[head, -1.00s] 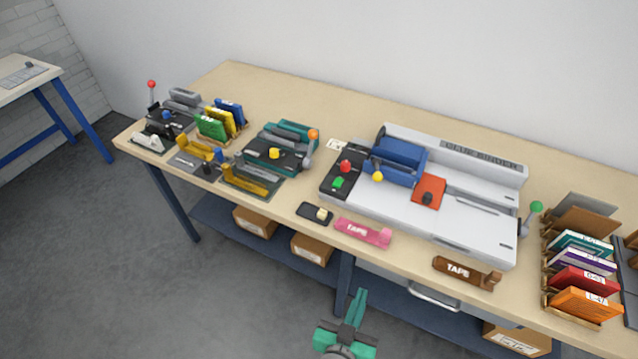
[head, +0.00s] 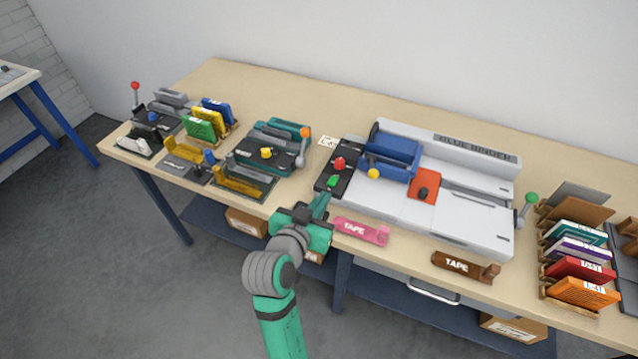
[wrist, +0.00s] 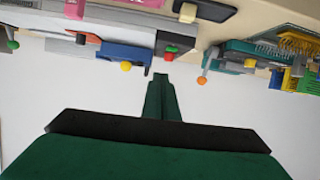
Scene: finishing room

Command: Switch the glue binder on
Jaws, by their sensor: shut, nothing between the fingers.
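The glue binder (head: 465,220) is a long white machine on the bench with its name on the back. At its left end is a black panel (head: 329,177) with a green switch (head: 333,181) and a red knob (head: 339,163). I cannot tell the switch's position. My gripper (head: 323,199) is shut and empty, pointing at the panel just short of the green switch; contact does not show. In the upside-down wrist view, my fingertips (wrist: 160,76) lie just below the green switch (wrist: 169,57) and the red knob (wrist: 171,48).
A pink tape holder (head: 361,231) lies right of my gripper, and a brown one (head: 463,267) further right. A teal machine (head: 268,150) with an orange-tipped lever stands left. A black piece with a cream knob (wrist: 188,12) shows in the wrist view. The bench's back strip is clear.

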